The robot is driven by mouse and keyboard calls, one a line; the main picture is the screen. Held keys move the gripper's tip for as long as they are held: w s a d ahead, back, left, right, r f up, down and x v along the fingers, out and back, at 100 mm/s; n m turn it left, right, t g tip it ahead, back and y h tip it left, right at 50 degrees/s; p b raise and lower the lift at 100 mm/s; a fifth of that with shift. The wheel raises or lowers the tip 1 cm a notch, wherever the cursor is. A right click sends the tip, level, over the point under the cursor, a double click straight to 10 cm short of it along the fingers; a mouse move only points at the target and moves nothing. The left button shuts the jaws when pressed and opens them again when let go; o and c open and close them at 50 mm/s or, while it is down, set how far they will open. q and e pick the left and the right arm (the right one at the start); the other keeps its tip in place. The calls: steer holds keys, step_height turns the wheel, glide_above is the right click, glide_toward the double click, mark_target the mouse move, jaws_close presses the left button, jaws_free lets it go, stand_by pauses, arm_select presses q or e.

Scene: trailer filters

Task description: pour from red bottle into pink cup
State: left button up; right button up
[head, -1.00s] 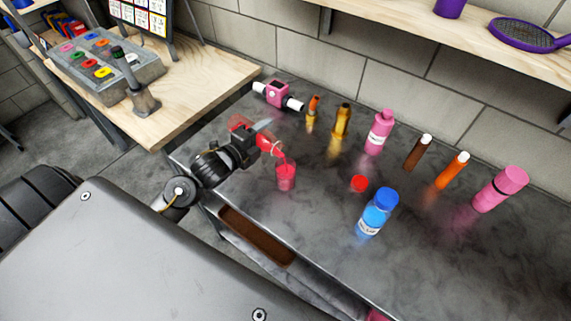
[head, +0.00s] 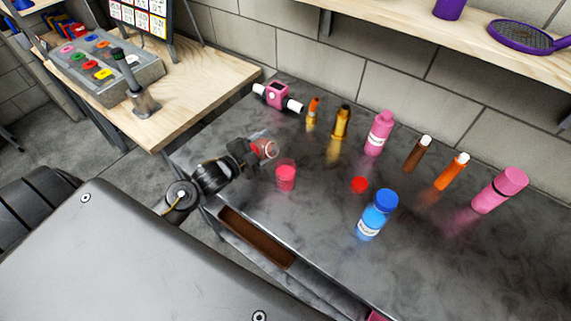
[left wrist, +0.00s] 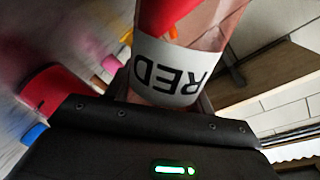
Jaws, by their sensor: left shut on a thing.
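The red bottle (head: 267,148) is a clear bottle with reddish contents, held tilted above the table, its open mouth facing right. My left gripper (head: 246,151) is shut on it. In the left wrist view the bottle's white label (left wrist: 172,74) reads RED, upside down. The pink cup (head: 286,177) stands upright on the table, just below and right of the bottle's mouth, with red-pink liquid in it. A red shape that looks like the cup (left wrist: 46,90) shows at the left of the wrist view. No stream shows between bottle and cup. My right gripper is out of view.
A red cap (head: 359,184) lies on the dark table (head: 320,235), right of the cup. A blue bottle (head: 376,216) stands nearby. Several pink, brown, orange and gold bottles line the back. A pink-and-white device (head: 277,95) sits at the back left.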

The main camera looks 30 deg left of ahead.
arm_select(q)
steer(key=r+n+p, duration=0.1)
steer(key=p, duration=0.1)
steer(key=d+r+n+p, duration=0.1)
steer(key=n+p, duration=0.1)
steer(key=shift+s+r+h, duration=0.1)
steer(key=shift+r+h, duration=0.1)
steer(key=shift+h, duration=0.1)
steer(key=n+p, duration=0.1)
steer(key=a+n+p, duration=0.1)
steer(key=n, duration=0.1)
steer(key=shift+r+n+t, duration=0.2)
steer(key=shift+n+t, duration=0.1)
steer(key=shift+a+f+n+h+p, duration=0.15)
steer(key=shift+a+n+h+p, duration=0.15)
steer(key=shift+n, duration=0.7)
steer(key=shift+f+n+t, duration=0.25)
steer(key=shift+n+t, duration=0.05)
steer(key=shift+n, duration=0.5)
steer(key=shift+w, duration=0.2)
steer(key=shift+r, duration=0.1)
step_height(320, 180, up, 5)
steer(key=p, duration=0.5)
